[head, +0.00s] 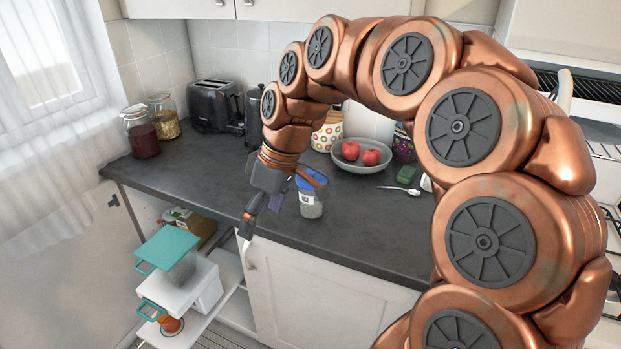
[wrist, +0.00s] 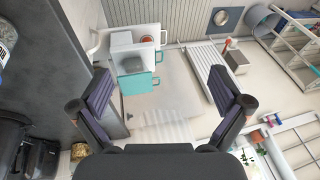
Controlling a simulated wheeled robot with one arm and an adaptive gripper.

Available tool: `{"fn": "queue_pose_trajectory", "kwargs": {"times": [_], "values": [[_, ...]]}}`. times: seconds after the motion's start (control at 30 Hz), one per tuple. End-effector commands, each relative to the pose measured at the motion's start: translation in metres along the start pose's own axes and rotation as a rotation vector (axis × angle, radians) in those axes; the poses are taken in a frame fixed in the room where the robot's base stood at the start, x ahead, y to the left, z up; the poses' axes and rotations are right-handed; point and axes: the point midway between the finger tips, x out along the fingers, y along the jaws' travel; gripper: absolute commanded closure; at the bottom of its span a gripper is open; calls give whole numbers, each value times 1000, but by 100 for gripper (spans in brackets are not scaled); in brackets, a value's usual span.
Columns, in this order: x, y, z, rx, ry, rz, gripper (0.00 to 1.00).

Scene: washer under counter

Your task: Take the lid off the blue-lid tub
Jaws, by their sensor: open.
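The blue-lid tub (head: 311,207) stands upright on the dark counter near its front edge, in the head view. It is clear with a pale label, and its blue lid (head: 309,180) is on top. My gripper (head: 262,222) hangs just left of the tub, pointing down over the counter's front edge, apart from it as far as I can tell. In the wrist view my gripper (wrist: 162,88) is open, with nothing between its two purple-padded fingers. A partly cut-off object with some blue shows at that view's left edge; I cannot tell if it is the tub.
Behind the tub are a bowl of red fruit (head: 360,153), a spoon (head: 400,190) and a patterned canister. Two jars and a black toaster (head: 215,104) stand left.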

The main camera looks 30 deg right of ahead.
Motion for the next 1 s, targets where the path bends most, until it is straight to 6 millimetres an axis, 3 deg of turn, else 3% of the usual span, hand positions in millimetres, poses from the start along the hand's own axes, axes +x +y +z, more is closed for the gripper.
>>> {"fn": "queue_pose_trajectory", "kwargs": {"times": [0.1,0.2,0.4,0.5,0.7,1.0], "values": [[-18,52,-20,-64,90,-2,0],[-32,98,-26,-113,155,11,0],[-52,188,-12,-175,255,65,0],[-59,222,0,-193,286,99,0],[-64,257,19,-208,309,135,0],[-48,262,16,-214,309,134,0]]}}
